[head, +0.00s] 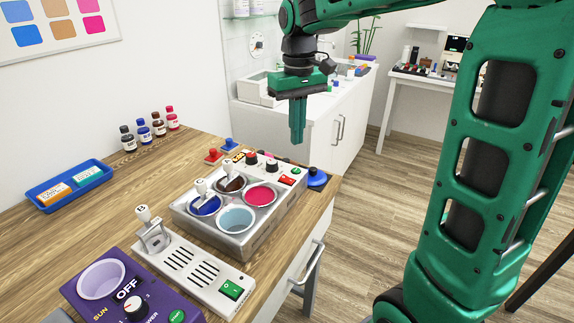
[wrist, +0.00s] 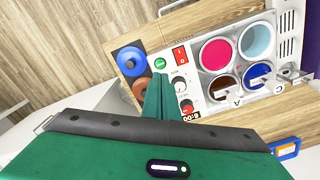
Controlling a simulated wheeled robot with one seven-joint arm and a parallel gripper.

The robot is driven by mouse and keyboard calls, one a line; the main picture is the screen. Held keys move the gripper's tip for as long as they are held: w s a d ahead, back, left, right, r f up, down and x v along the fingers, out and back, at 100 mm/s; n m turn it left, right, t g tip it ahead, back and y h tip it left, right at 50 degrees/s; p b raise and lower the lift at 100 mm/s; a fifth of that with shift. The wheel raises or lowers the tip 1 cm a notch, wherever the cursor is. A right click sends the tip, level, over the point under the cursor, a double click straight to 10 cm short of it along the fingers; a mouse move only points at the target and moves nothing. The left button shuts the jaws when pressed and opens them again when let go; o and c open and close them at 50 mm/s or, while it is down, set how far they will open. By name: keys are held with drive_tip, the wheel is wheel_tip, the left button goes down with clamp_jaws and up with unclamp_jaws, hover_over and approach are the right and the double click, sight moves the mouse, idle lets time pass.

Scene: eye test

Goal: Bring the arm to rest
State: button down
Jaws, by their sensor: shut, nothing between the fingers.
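My green gripper (head: 297,120) hangs in the air with its fingers pointing down, above and beyond the far right corner of the wooden table (head: 50,234). Its two fingers are together with nothing between them. In the wrist view the shut fingers (wrist: 160,98) show in front of the end of the grey device with round wells. My green arm stands at the right of the head view and reaches across the top to the gripper.
The grey well device (head: 248,238) holds blue, brown, pink and pale blue wells. A white stand (head: 190,272) and a purple device (head: 120,290) are nearer. Small bottles (head: 157,127) and a blue tray (head: 70,191) lie left. A white counter (head: 318,112) stands behind. Floor is clear to the right.

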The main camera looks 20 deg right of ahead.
drive_tip(key=s+d+f+m, duration=0.2)
drive_tip(key=s+d+f, duration=0.1)
drive_tip(key=s, duration=0.6)
drive_tip(key=s+d+f+m, duration=0.3)
drive_tip(key=s+d, duration=0.1)
drive_tip(key=s, duration=0.5)
drive_tip(key=s+d+f+m, duration=0.2)
drive_tip(key=s+d+f, duration=0.1)
drive_tip(key=s, duration=0.7)
drive_tip(key=shift+d+f+m, duration=0.3)
drive_tip(key=shift+d+f, duration=0.05)
drive_tip(key=shift+d, duration=0.5)
drive_tip(key=shift+w+f, duration=0.25)
drive_tip(key=shift+w, duration=0.4)
idle(3.7)
